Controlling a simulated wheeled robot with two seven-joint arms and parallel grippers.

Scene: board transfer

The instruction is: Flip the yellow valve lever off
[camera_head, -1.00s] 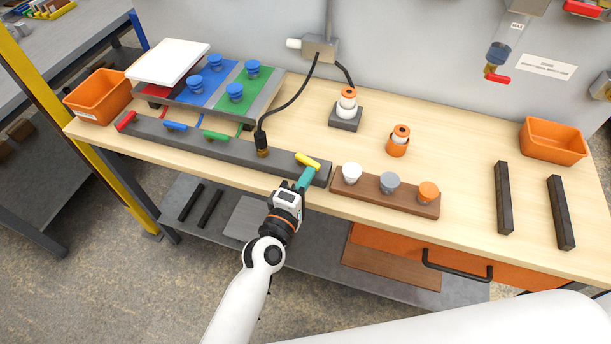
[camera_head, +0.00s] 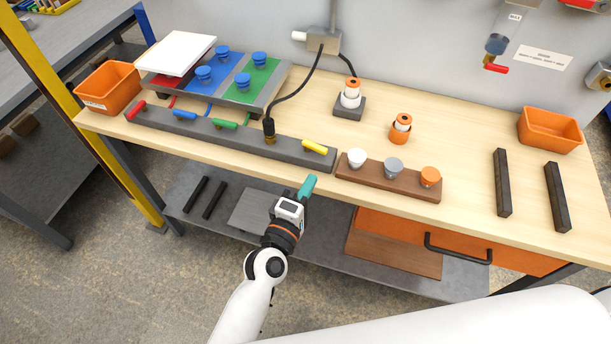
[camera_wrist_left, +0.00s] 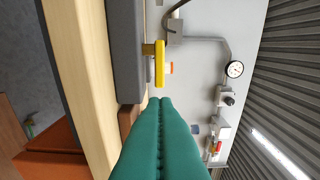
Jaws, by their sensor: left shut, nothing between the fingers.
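The yellow valve lever (camera_head: 315,147) sits at the right end of the dark grey valve bar on the workbench. It lies roughly along the bar, tilted slightly in the head view. It also shows in the left wrist view (camera_wrist_left: 159,63), just beyond the fingertips. My left gripper (camera_head: 309,182), with teal fingers, is shut and empty in front of the bench edge, apart from the lever. Its closed fingers fill the lower middle of the left wrist view (camera_wrist_left: 161,105). My right gripper is not in view.
The grey bar (camera_head: 190,131) also carries red (camera_head: 137,110), blue (camera_head: 180,115) and green (camera_head: 224,124) levers. A black cable fitting (camera_head: 270,132) stands beside the yellow lever. A wooden block (camera_head: 400,184) with white, grey and orange knobs sits to its right.

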